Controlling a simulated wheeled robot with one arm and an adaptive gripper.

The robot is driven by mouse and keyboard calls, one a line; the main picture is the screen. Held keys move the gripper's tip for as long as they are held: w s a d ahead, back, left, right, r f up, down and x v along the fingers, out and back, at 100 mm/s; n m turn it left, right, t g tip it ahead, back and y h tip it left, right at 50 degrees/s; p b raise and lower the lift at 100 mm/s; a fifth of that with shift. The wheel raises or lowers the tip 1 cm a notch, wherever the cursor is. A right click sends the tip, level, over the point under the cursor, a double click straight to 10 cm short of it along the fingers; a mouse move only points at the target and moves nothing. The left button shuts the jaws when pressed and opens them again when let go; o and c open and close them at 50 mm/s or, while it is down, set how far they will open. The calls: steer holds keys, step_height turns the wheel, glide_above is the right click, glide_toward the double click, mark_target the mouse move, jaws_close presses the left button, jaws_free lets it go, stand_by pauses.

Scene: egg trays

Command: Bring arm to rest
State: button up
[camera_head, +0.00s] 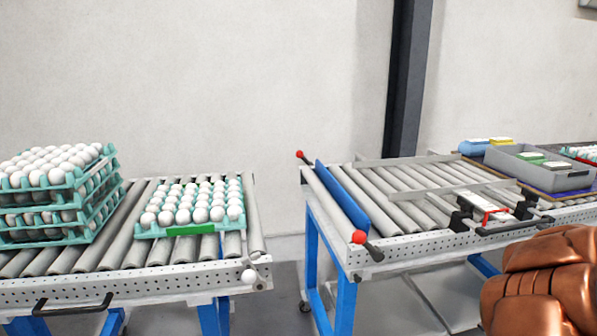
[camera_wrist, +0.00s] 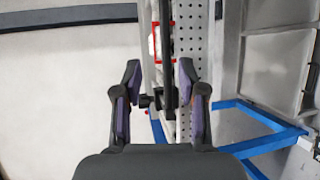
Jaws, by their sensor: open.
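My gripper (camera_wrist: 160,88) shows in the wrist view with its two dark, purple-padded fingers apart and nothing between them. Beyond the fingers are the perforated side rail (camera_wrist: 190,50) of a conveyor and a red-framed item (camera_wrist: 156,42). In the head view a copper-coloured part of my arm (camera_head: 540,280) fills the lower right corner. The gripper itself is not in the head view.
The left roller conveyor (camera_head: 130,285) bears a stack of teal egg trays (camera_head: 50,238) and a single egg tray (camera_head: 190,230). The right roller conveyor (camera_head: 420,245) has a blue bar (camera_head: 342,197) and a grey bin (camera_head: 540,175). A gap separates the conveyors.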

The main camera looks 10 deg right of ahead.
steer(key=s+a+r+m+g+h, duration=0.1)
steer(key=a+r+m+g+h, duration=0.2)
steer(key=a+m+g+h, duration=0.45)
steer(key=s+a+f+m+g+y, duration=0.2)
steer(key=s+a+f+m+y, duration=0.25)
steer(key=a, duration=0.65)
steer(key=s+a+f+m+g+y, duration=0.2)
steer(key=s+a+f+m+y, duration=0.25)
steer(key=a, duration=0.65)
steer(key=s+a+f+n+g+y, duration=0.1)
steer(key=s+a+f+g+y, duration=0.15)
steer(key=s+a, duration=0.75)
steer(key=s+a+f+n+g+y, duration=0.2)
steer(key=s+a+f+g, duration=0.1)
steer(key=s+a, duration=0.75)
steer(key=s+p+v, duration=0.2)
steer(key=p+v, duration=1)
steer(key=s+a+r+p+v, duration=0.1)
steer(key=s+p+v, duration=0.2)
steer(key=p+v, duration=0.9)
steer(key=shift+w+r+t, duration=0.25)
steer(key=shift+r+t, duration=0.05)
steer(key=shift+r, duration=0.05)
steer(key=shift+m, duration=0.35)
